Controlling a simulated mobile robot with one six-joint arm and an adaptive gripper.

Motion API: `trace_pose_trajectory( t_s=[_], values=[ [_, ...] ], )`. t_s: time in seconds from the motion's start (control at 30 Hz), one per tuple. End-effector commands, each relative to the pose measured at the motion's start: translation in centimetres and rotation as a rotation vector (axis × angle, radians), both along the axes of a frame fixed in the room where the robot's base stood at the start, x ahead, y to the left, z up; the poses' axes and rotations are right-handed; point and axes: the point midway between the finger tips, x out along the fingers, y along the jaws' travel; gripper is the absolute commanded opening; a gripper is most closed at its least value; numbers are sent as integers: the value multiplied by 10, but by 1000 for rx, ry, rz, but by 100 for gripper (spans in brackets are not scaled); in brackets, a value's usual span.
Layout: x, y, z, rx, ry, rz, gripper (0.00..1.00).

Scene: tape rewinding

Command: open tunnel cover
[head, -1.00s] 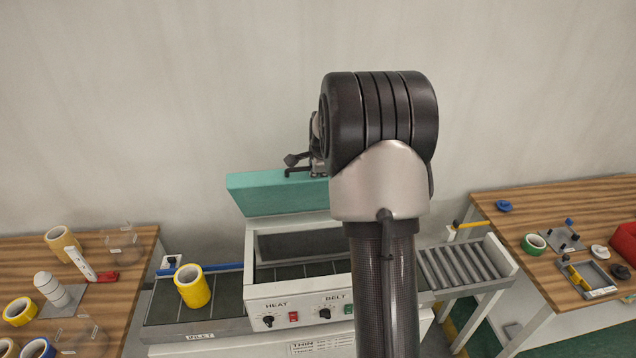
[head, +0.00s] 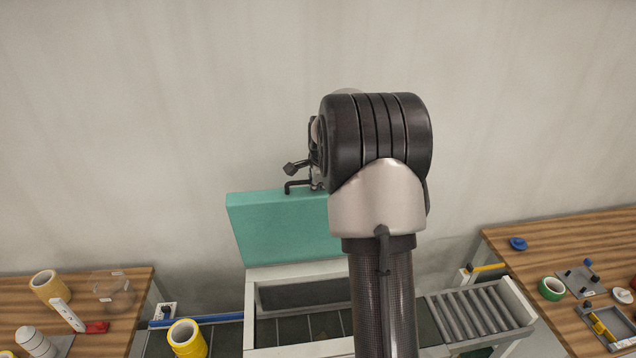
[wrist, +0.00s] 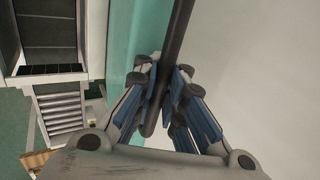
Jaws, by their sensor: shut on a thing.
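The teal tunnel cover (head: 285,228) stands tilted up on the white tunnel machine (head: 300,268), and the tunnel's inside shows below it. A dark handle bar (head: 298,186) sits at the cover's top edge. My gripper (wrist: 164,88) is shut on the dark bar in the wrist view, with the teal cover (wrist: 125,50) just left of it. In the head view my arm hides most of the gripper and the right part of the cover.
A yellow tape roll (head: 187,338) stands on the inlet belt at the left. A roller conveyor (head: 470,315) leads off right. Wooden tables with tape rolls and tools flank the machine. The wall behind is bare.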

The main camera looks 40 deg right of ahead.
Motion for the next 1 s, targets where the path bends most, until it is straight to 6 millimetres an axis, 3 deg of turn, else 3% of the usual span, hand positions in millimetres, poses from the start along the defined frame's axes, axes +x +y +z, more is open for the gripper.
trace_pose_trajectory(
  t_s=[0.27,0.3,0.6,1.0],
  values=[
    [3,-2,8,-10,-14,1,0],
    [3,-2,8,-10,-14,1,10],
    [2,-1,4,-5,-7,1,30],
    [-1,1,7,-2,-3,0,30]
  ],
)
